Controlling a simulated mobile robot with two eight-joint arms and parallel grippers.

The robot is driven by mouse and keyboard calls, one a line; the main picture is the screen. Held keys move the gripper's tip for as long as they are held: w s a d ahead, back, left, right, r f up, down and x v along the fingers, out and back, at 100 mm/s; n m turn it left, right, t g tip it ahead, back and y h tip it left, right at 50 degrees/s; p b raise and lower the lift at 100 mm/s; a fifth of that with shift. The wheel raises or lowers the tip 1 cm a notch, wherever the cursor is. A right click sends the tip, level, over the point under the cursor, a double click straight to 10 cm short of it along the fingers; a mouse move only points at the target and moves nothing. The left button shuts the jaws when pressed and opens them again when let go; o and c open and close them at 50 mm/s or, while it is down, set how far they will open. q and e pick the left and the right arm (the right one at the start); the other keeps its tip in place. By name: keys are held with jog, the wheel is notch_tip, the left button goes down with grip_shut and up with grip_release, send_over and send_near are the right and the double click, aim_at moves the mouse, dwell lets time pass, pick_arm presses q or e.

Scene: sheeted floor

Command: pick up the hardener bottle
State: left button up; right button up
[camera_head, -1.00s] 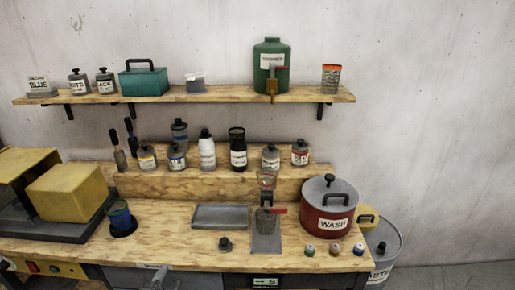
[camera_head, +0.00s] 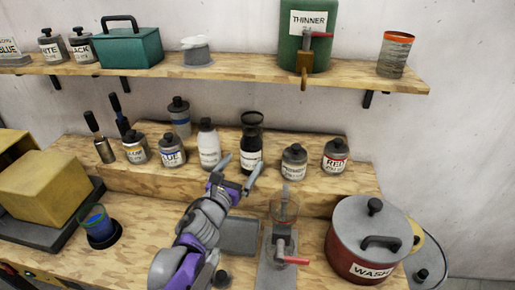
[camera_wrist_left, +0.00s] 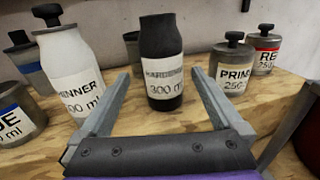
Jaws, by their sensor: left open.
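The hardener bottle (camera_head: 251,145) is black with a white label and stands upright on the stepped wooden shelf of the bench. In the left wrist view the hardener bottle (camera_wrist_left: 161,50) is centred ahead, its label partly legible with "300 ml". My left gripper (camera_head: 241,167) is open and empty just in front of the bottle. In the wrist view the left gripper (camera_wrist_left: 163,80) has its fingers spread to either side of the bottle's lower part; I cannot tell whether the tips reach past its front. My right gripper is not in view.
The white thinner bottle (camera_wrist_left: 70,65) stands close left of the hardener, and the primer tin (camera_wrist_left: 232,67) to its right. A red tin (camera_head: 335,157) stands further right. Below are a dispenser (camera_head: 281,240) and red wash pot (camera_head: 368,240). An upper shelf (camera_head: 230,78) overhangs behind.

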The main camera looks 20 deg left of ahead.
pick_arm(q)
jog(key=w, duration=0.9)
jog(key=shift+w+f, duration=0.15)
jog(key=shift+f, duration=0.05)
jog(key=shift+c, duration=1)
grip_shut()
